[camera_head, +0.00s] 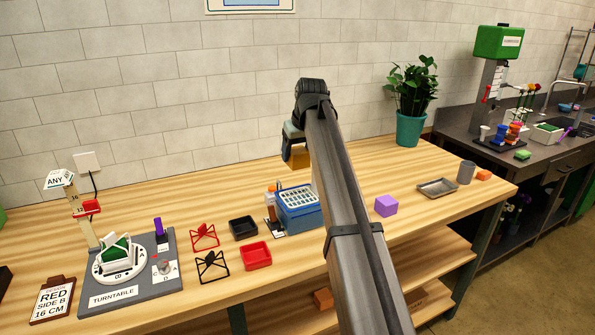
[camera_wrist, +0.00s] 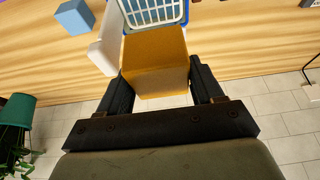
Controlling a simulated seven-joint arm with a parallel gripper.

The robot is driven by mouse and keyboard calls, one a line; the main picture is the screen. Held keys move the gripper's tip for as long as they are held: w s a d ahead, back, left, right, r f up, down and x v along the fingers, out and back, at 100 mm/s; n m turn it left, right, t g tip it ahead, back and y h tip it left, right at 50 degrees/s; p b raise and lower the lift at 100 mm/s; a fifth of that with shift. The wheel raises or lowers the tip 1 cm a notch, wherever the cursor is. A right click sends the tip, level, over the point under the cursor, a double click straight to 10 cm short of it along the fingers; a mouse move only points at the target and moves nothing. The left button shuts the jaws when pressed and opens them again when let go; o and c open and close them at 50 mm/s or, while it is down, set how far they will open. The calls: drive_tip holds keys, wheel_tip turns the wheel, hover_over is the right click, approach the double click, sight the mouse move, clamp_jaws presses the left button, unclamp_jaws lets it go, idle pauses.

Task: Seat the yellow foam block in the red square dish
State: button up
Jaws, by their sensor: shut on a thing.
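The yellow foam block (camera_wrist: 155,68) is between the two fingers of my gripper (camera_wrist: 162,84) in the wrist view, and they are shut on it. In the head view the block (camera_head: 299,158) shows as an amber patch beneath my gripper (camera_head: 293,160), partly hidden by it. It is held behind the blue basket, near the back of the table; I cannot tell its exact height. The red square dish (camera_head: 257,256) lies near the table's front edge, left of my arm. It looks empty, and the block is apart from it.
A black dish (camera_head: 243,228) and the blue basket (camera_head: 297,214) stand close to the red dish. Red (camera_head: 205,236) and black (camera_head: 212,267) wire stands are left of it. A purple cube (camera_head: 386,206) and metal tray (camera_head: 437,188) are to the right.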

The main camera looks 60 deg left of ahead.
sight(297, 150)
wheel_tip(297, 150, up, 6)
drive_tip(key=shift+s+r, duration=0.1)
drive_tip(key=shift+r, duration=0.15)
drive_tip(key=s+f+n, duration=0.1)
drive_tip(key=s+f, duration=0.8)
drive_tip(key=s, duration=0.2)
drive_tip(key=s+d+f+m, duration=0.1)
drive_tip(key=s+d+f, duration=0.5)
drive_tip(key=d+f, duration=0.4)
drive_tip(key=shift+s+d+f+m, duration=0.2)
drive_tip(key=shift+d+f+m, duration=0.1)
drive_tip(key=shift+f, duration=0.45)
drive_tip(key=shift+f, duration=0.1)
